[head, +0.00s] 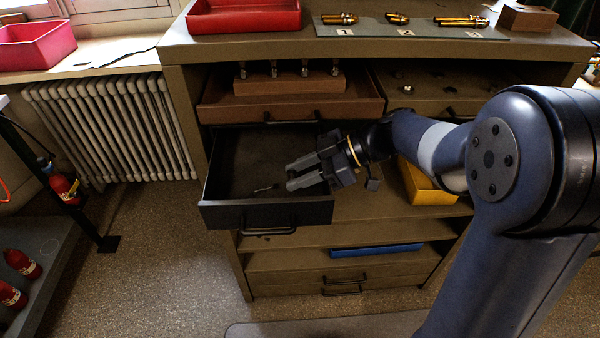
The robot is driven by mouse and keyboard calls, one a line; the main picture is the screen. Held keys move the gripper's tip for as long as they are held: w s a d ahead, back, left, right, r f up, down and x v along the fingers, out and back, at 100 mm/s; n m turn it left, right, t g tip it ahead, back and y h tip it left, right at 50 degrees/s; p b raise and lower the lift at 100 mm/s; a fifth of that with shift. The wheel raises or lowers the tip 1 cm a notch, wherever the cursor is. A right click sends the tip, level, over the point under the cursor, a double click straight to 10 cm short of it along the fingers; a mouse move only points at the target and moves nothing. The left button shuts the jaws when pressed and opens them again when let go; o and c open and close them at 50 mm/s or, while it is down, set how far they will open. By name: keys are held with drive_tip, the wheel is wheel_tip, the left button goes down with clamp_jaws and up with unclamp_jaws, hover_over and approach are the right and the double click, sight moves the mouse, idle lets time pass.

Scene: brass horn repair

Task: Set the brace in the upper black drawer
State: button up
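The black drawer (265,215) is pulled open on the left side of the cabinet, below a brown drawer. A small, thin, brass-coloured piece (265,188), which looks like the brace, lies on the drawer's dark floor, right of its middle. My gripper (289,177) reaches in from the right, over the drawer's right side, with its fingers pointing left. Its two grey fingers are apart with nothing visible between them, and the small piece shows just beyond the fingertips. The gripper hides part of the drawer's right wall.
A brown drawer (230,112) with a block of several upright pieces stands open above. A second drawer with small parts (440,107) is at its right. A yellow bin (425,185) and blue tray (375,250) sit on shelves. The counter holds a red tray (245,17) and numbered mat (370,29).

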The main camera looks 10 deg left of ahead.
drive_tip(key=o, duration=0.3)
drive_tip(key=shift+s+f, duration=0.1)
drive_tip(key=shift+f, duration=0.4)
drive_tip(key=r+p, duration=0.1)
drive_tip(key=p, duration=0.1)
drive_tip(key=shift+r+p, duration=0.3)
drive_tip(key=shift+r, duration=0.05)
drive_tip(key=v, duration=1.2)
drive_tip(key=shift+b, duration=0.35)
